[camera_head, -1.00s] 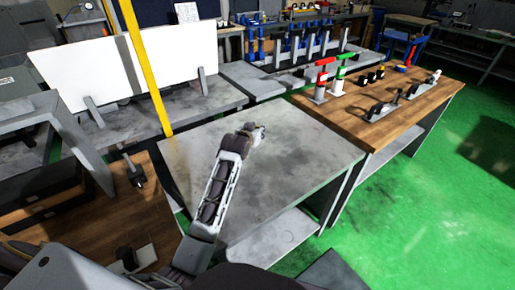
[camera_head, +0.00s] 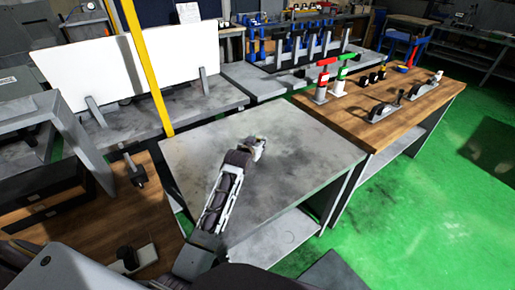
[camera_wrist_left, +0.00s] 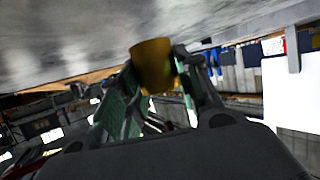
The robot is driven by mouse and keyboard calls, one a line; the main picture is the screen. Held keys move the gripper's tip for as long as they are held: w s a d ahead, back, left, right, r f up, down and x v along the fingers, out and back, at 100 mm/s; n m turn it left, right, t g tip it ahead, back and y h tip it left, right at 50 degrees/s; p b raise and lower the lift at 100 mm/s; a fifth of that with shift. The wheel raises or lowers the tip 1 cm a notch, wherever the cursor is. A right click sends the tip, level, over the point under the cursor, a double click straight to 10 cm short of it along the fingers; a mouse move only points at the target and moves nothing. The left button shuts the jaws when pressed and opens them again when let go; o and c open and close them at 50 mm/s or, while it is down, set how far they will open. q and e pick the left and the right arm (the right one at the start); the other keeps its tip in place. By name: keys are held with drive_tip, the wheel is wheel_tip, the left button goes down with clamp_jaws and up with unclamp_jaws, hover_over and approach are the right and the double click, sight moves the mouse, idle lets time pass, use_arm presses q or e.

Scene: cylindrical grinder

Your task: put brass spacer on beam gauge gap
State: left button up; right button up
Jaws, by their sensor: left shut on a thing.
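My left gripper (camera_head: 258,145) is over the bare grey metal table in the head view, small and seen from behind. In the left wrist view, its green-lined fingers (camera_wrist_left: 150,95) are shut on the brass spacer (camera_wrist_left: 152,64), a short yellow-brown piece at the fingertips. The spacer is blurred there and too small to make out clearly in the head view. Dark gauge-like devices (camera_head: 381,111) stand on the wooden-topped bench at the right; I cannot tell which is the beam gauge, or see its gap. My right gripper is not in view.
The grey table (camera_head: 300,165) is clear around the gripper. The wooden bench (camera_head: 400,128) adjoins its right side and also carries a red-topped stand (camera_head: 322,82) and a green-topped stand (camera_head: 340,78). A yellow post (camera_head: 147,65) and a white panel (camera_head: 90,55) stand at the left.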

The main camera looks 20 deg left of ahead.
use_arm(q)
wheel_tip(320, 180, down, 3)
drive_tip(key=shift+r, duration=0.2)
drive_tip(key=shift+f, duration=0.25)
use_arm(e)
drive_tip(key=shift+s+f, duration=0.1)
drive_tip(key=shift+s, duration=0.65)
use_arm(q)
drive_tip(key=o, duration=1.2)
drive_tip(key=shift+c, duration=0.2)
drive_tip(key=shift+o, duration=0.3)
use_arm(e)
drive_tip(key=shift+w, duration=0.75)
use_arm(q)
drive_tip(key=shift+s, duration=0.1)
